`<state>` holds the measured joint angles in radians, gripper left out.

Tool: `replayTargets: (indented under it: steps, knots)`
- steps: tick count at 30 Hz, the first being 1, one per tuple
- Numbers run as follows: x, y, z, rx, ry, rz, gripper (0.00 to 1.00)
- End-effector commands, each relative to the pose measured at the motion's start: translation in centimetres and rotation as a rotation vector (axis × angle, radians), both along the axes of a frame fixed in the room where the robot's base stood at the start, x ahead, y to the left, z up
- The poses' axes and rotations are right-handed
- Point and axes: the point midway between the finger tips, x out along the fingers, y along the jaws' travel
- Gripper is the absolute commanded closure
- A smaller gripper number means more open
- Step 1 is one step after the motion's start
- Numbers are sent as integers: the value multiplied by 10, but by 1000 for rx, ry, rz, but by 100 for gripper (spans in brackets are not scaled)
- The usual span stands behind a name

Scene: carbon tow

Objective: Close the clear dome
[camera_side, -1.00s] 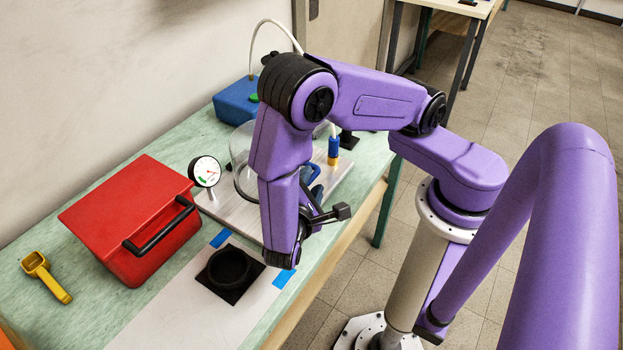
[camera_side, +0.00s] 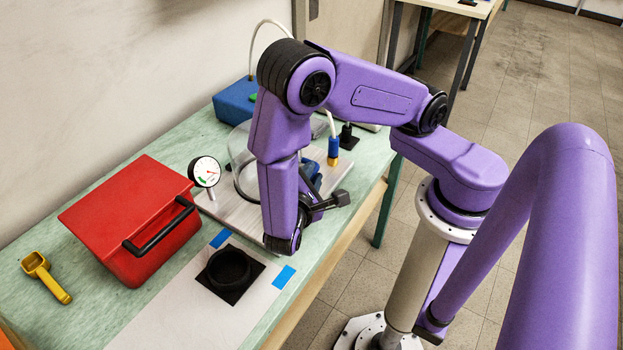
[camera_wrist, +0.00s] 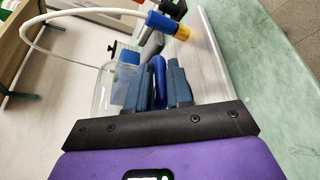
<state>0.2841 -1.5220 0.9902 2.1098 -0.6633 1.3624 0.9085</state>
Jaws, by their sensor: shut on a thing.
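The clear dome (camera_side: 239,150) stands on the metal plate, partly hidden behind my arm in the side view. A dark curved edge shows low on it. In the wrist view the dome (camera_wrist: 112,88) is just left of my fingers. My gripper (camera_wrist: 159,88) is shut on a blue handle (camera_wrist: 159,68), one finger on each side of it. In the side view my gripper (camera_side: 312,172) is largely behind my wrist, beside the dome. How the handle joins the dome is hidden, and I cannot tell how far the dome is tilted.
The metal plate (camera_side: 222,208) bears a dial gauge (camera_side: 204,172) at its left. A blue-and-yellow hose fitting (camera_side: 333,151) is close right of my gripper. A red box (camera_side: 135,220), yellow scoop (camera_side: 45,276) and black ring (camera_side: 229,267) lie nearer. A blue box (camera_side: 235,101) stands behind.

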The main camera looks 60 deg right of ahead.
Motion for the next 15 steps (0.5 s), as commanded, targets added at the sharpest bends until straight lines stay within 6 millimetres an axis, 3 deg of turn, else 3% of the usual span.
replayTargets:
  steps: [9, 15]
  knots:
    - [14, 1, 34, 4, 67, 4, 100]
    - [17, 1, 39, 4, 67, 6, 100]
